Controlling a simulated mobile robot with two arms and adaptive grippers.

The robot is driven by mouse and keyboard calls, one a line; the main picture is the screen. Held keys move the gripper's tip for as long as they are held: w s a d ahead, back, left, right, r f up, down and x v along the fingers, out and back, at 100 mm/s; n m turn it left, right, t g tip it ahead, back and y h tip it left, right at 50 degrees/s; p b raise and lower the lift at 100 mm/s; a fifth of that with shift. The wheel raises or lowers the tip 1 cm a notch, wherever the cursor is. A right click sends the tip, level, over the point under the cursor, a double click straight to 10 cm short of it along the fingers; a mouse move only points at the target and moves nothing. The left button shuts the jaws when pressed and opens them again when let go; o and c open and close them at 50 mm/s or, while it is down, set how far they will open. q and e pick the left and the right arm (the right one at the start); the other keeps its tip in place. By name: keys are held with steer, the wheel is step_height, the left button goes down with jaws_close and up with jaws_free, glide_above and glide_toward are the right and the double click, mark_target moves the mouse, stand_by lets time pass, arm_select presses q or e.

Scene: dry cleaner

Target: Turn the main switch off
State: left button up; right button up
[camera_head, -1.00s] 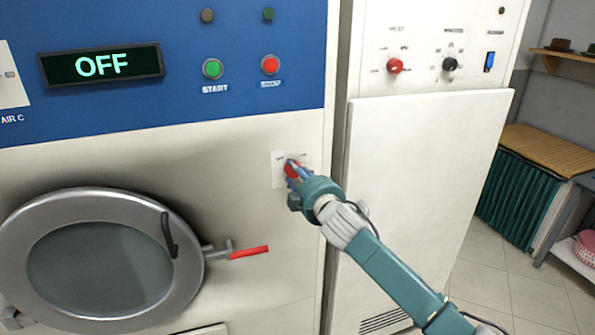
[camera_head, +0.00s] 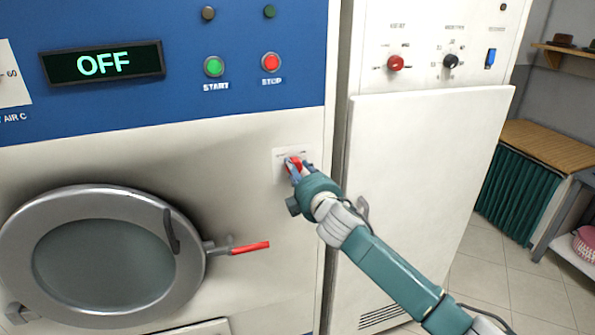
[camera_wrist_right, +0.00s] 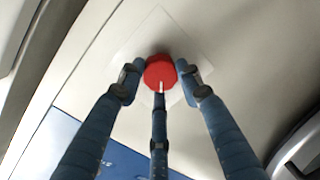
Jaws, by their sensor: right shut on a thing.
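The main switch, a red round knob (camera_head: 297,162), sits on a white square plate (camera_head: 279,164) on the front of the machine, right of the round door. In the right wrist view the knob (camera_wrist_right: 159,70) is centred, with a white mark on its lower edge. My right gripper (camera_head: 292,167) is at the knob, its blue fingers closed around it; the fingers (camera_wrist_right: 160,78) also show in the wrist view. The fingers cover part of the knob and plate. The display (camera_head: 104,63) reads OFF. My left gripper is out of view.
The round door (camera_head: 105,262) has a red-tipped handle (camera_head: 249,248) left of my right arm. Green start (camera_head: 213,67) and red stop (camera_head: 271,62) buttons are above. A second white machine (camera_head: 425,180) stands close on the right, behind my forearm.

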steer(key=o, duration=1.1)
steer(key=shift+o, duration=0.2)
steer(key=shift+s, duration=0.1)
steer(key=v, duration=1.1)
steer(key=shift+s, duration=0.4)
steer(key=shift+d, duration=0.1)
